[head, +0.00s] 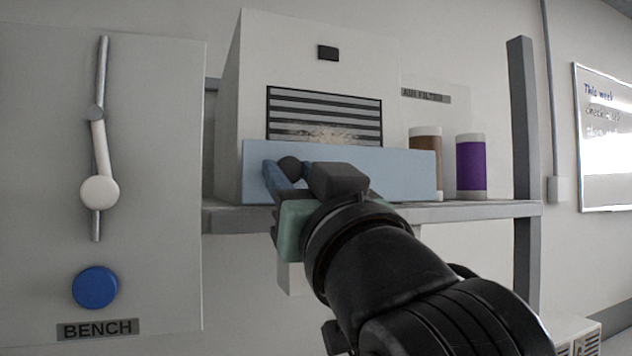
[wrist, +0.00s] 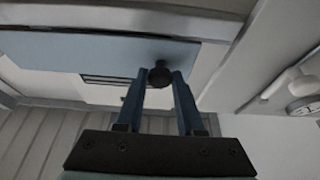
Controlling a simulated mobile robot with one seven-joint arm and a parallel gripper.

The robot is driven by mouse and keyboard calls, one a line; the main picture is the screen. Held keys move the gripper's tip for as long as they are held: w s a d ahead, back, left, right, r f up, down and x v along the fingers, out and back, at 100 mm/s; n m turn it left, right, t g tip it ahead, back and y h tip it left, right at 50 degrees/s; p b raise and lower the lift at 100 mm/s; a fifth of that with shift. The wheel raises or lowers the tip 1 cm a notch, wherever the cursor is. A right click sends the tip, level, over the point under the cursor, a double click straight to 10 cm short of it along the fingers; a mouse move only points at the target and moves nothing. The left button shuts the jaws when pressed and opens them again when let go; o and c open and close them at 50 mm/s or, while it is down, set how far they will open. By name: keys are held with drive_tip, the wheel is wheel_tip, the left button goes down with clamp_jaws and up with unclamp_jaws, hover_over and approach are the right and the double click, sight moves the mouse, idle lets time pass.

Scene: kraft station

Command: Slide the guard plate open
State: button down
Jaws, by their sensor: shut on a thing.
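The guard plate (head: 385,172) is a light blue panel across the lower front of a white box-shaped unit (head: 345,40) on a shelf. It covers the lower part of a dark slatted grille (head: 325,108). A round dark knob (head: 289,166) sits near the plate's left end. My gripper (head: 277,180) is at that knob, with its blue fingers shut on it. In the wrist view the knob (wrist: 160,75) is between the two fingertips of my gripper (wrist: 158,85), and the plate (wrist: 90,50) extends to the left. My wrist hides the plate's lower middle.
A grey panel at left carries a white-knobbed lever (head: 99,190), a blue button (head: 95,287) and a BENCH label (head: 98,329). A brown canister (head: 427,150) and a purple canister (head: 471,168) stand on the shelf (head: 480,209) at right, by a grey post (head: 522,130).

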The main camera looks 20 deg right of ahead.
drive_tip(key=shift+a, duration=0.55)
drive_tip(key=c, duration=0.5)
unclamp_jaws()
drive_tip(key=shift+c, duration=0.2)
drive_tip(key=b+v, duration=0.6)
drive_tip(key=v, duration=0.7)
drive_tip(key=a+f+t+b, duration=0.2)
drive_tip(key=a+f+t, duration=0.3)
drive_tip(key=a, duration=0.5)
drive_tip(key=shift+w+a+f+h, duration=0.2)
drive_tip(key=shift+a+f+h, duration=0.05)
drive_tip(key=shift+a+h, duration=0.15)
